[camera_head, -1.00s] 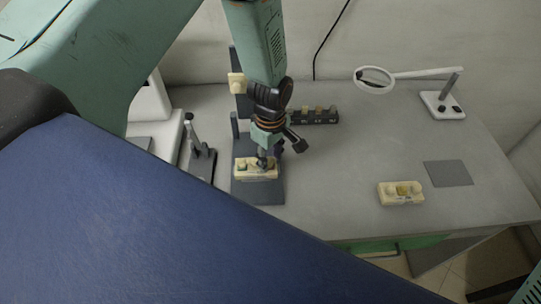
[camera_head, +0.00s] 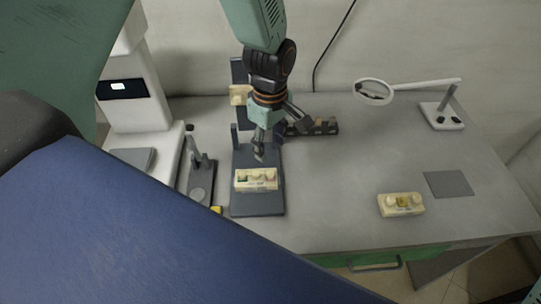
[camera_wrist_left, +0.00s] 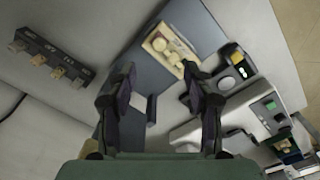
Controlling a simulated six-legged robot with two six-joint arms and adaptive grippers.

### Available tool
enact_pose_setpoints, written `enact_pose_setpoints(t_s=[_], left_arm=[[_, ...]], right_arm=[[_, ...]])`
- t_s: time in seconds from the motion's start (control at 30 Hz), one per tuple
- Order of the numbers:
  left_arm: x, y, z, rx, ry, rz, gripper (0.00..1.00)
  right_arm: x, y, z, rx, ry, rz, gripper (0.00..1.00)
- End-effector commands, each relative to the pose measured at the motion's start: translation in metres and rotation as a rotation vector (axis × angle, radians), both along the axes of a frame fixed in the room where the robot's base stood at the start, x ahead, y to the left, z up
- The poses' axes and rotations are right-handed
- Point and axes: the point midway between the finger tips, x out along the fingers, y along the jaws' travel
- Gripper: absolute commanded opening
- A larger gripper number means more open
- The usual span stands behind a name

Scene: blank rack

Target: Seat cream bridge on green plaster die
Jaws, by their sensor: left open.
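A cream plaster block (camera_head: 256,187) lies on the dark base of an upright stand (camera_head: 258,208). Green shows at its left end, and pale rounded tooth shapes stand along its top; the bridge cannot be told surely from the other teeth. The block also shows in the left wrist view (camera_wrist_left: 168,52). A second cream block (camera_head: 401,211) with a yellow middle lies at the right. My left gripper (camera_head: 258,156) is open and empty, above and just behind the first block. In the wrist view its fingers (camera_wrist_left: 160,84) are spread with nothing between them.
A dark rack (camera_head: 322,128) with several small blanks stands behind my left gripper; it shows in the wrist view (camera_wrist_left: 48,60). A dark levered device (camera_head: 197,185) and white machine (camera_head: 140,100) are left. A magnifier (camera_head: 374,92) and grey pad (camera_head: 448,184) are right. The centre-right table is clear.

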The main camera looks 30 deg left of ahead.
Motion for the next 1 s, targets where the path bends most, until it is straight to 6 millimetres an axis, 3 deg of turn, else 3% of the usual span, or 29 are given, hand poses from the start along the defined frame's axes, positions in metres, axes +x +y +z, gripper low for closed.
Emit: enact_pose_setpoints(t_s=[0.23,1.0], left_arm=[[0.000,0.000,0.021,0.000,0.000,0.000,0.52],[-0.001,0.000,0.022,0.000,0.001,0.000,0.52]], right_arm=[[0.000,0.000,0.000,0.000,0.000,0.000,0.40],[0.000,0.000,0.000,0.000,0.000,0.000,0.40]])
